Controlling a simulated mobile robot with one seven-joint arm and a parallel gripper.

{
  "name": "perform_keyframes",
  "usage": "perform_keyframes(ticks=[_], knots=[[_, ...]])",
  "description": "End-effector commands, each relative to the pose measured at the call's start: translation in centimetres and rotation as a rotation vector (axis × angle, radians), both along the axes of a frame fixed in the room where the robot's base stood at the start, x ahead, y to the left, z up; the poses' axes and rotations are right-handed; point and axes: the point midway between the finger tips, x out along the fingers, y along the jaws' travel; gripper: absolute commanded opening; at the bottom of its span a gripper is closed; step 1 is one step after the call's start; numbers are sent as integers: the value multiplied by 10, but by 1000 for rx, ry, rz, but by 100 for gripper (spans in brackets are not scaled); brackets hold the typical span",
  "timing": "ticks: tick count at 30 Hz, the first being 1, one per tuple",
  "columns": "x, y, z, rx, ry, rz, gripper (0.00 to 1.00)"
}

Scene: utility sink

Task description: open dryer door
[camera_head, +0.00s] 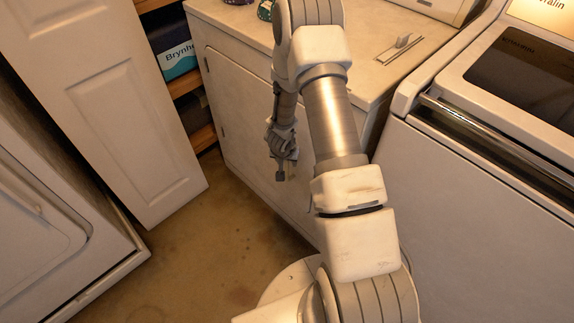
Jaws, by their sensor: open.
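A white dryer (222,20) with a flat top stands at the back centre. Its front has a rectangular dryer door (238,110) that looks shut, with a thin dark seam along its top and left edges. A small dark mark, perhaps a recess or catch, shows near its left edge. My gripper (285,172) hangs pointing down in front of this door, at its right part. It is open and holds nothing that I can see. I cannot tell whether it touches the door. My arm hides the door's right side.
A white top-loading machine (460,200) with a metal bar stands at right. At left are a white panelled door (115,100), standing open, and another white appliance (40,220). Wooden shelves (190,85) hold a teal-and-white box (178,60). Brown floor (190,250) is clear between them.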

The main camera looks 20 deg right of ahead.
Motion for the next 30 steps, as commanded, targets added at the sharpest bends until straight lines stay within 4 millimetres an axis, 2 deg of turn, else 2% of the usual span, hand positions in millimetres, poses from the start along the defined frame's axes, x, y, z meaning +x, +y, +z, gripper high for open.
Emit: perform_keyframes(ticks=[4,13,21,30], knots=[[3,-2,-10,0,-1,-1,48],[4,-3,-11,0,0,-1,48],[4,-3,-10,0,0,-1,0],[4,-2,-10,0,0,-1,0]])
